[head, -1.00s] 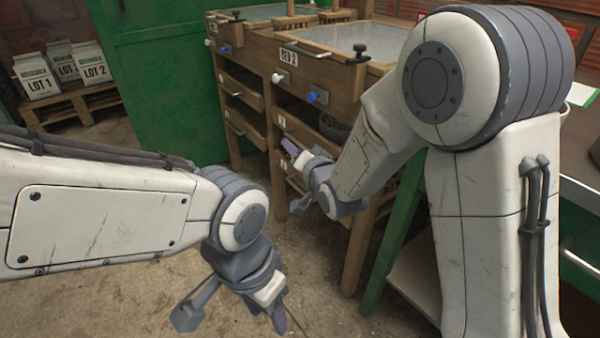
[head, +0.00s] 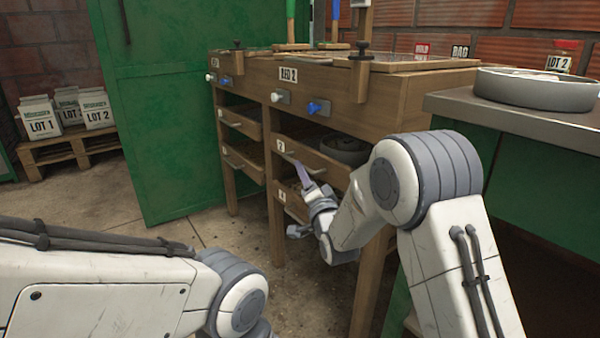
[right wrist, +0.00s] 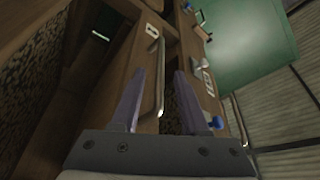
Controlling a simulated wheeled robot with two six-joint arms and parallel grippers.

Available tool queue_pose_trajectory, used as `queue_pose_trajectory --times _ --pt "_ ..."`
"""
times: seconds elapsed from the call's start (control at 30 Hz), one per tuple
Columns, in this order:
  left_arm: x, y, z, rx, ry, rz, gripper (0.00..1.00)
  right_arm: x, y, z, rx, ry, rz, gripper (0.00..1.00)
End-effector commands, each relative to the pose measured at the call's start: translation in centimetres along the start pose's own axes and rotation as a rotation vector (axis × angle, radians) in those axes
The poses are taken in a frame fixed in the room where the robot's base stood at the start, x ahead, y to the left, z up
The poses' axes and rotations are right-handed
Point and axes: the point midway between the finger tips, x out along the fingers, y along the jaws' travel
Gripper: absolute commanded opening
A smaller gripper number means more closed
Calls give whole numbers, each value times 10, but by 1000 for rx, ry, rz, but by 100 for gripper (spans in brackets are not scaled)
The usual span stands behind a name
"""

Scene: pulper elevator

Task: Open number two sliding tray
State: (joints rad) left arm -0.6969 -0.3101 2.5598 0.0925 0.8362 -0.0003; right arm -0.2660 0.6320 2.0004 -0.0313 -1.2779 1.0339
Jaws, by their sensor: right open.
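The number two tray (head: 318,165) is a shallow wooden drawer under the BED 2 bed, with a small "2" label and a metal bar handle (right wrist: 160,75) on its front. It looks shut or nearly so. My right gripper (head: 308,178) is at the tray's front, its purple-grey fingers open. In the right wrist view the open fingers (right wrist: 159,80) reach toward the tray front, with the handle bar appearing between them. I cannot tell whether they touch it. My left forearm shows at the lower left; its gripper is out of the frame.
A tray below (head: 292,203) and two trays on the left bay share the wooden stand. White and blue knobs (head: 318,107) sit above. A green door (head: 165,120) is behind left, a metal counter (head: 520,118) at right. Floor before the stand is open.

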Motion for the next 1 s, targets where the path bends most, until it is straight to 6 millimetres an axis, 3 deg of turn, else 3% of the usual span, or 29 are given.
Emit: queue_pose_trajectory --times 0.1,0.3,0.63,0.73,0.77,1.0 --pt "9 -1 0 0 0 0 50 18 2 1 0 1 -1 45" --pt "14 -1 1 0 0 0 50 35 1 1 0 0 1 45" --pt "14 -1 1 0 0 0 50 38 0 0 0 -1 2 45" --pt "14 -1 1 0 0 0 50 38 0 0 0 -1 2 6" --pt "14 -1 1 0 0 0 50 38 0 0 0 -1 2 0" --pt "14 -1 1 0 0 0 50 38 0 0 -1 -1 2 0"
